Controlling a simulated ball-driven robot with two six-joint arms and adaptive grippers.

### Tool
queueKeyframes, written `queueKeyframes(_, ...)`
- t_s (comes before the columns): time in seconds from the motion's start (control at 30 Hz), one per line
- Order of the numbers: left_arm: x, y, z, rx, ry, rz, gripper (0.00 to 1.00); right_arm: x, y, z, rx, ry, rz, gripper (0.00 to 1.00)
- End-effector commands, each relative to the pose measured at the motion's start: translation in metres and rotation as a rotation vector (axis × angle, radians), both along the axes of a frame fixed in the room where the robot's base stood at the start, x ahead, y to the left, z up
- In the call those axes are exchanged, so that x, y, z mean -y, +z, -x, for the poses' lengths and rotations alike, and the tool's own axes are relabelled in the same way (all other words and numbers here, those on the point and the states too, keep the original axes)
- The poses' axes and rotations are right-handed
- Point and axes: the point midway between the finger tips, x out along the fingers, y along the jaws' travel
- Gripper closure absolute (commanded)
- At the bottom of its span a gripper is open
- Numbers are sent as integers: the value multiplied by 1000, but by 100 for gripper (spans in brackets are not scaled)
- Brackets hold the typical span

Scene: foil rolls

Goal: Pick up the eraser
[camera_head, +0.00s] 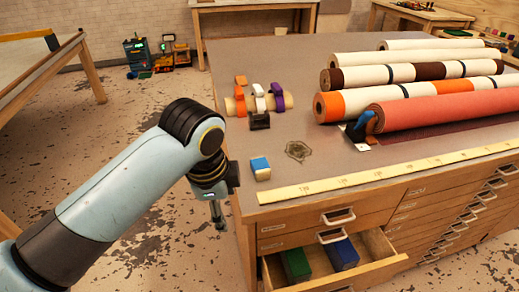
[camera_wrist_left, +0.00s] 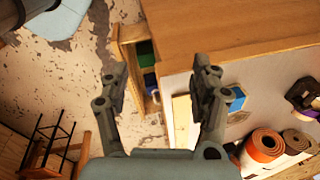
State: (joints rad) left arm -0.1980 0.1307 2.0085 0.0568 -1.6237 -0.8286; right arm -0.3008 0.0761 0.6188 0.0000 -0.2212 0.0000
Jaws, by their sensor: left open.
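The eraser (camera_head: 260,168), a small block with a blue top and a pale side, lies on the near left corner of the table. It also shows in the left wrist view (camera_wrist_left: 236,98), just right of the right finger. My left gripper (camera_head: 218,217) hangs beside the table's left edge, left of the eraser and apart from it. In the left wrist view its two fingers (camera_wrist_left: 160,76) are spread wide with nothing between them. My right gripper is in neither view.
A pale ruler strip (camera_head: 385,177) runs along the table's front edge. Below, an open drawer (camera_head: 335,277) holds a green box and a blue box. Foil rolls (camera_head: 445,100) lie at the right; clamps (camera_head: 259,98) stand behind. Bare tabletop surrounds the eraser.

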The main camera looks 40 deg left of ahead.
Motion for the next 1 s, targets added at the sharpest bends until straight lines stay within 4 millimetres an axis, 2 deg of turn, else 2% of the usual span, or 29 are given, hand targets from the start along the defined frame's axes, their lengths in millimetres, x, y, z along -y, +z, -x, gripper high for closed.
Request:
queueKeyframes(0.03, 1, 32, -7, 2, -57, -10, 37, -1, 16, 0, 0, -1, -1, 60)
queueKeyframes(0.1, 0, 45, -17, -18, -162, -27, 37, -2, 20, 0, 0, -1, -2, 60)
queueKeyframes(0.27, -3, 49, -45, -70, -400, -54, 37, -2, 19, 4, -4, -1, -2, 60)
queueKeyframes(0.47, -8, 57, -89, -135, -750, -75, 37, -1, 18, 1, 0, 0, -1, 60)
queueKeyframes(0.6, -12, 71, -122, -173, -1024, -78, 37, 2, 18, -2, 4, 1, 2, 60)
queueKeyframes(0.73, -15, 83, -143, -194, -1230, -70, 37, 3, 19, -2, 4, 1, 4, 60)
queueKeyframes(0.87, -15, 81, -150, -205, -1320, -63, 37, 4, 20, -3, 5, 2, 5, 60)
queueKeyframes(1.0, -15, 59, -150, -206, -1333, -61, 37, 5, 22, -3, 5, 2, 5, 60)
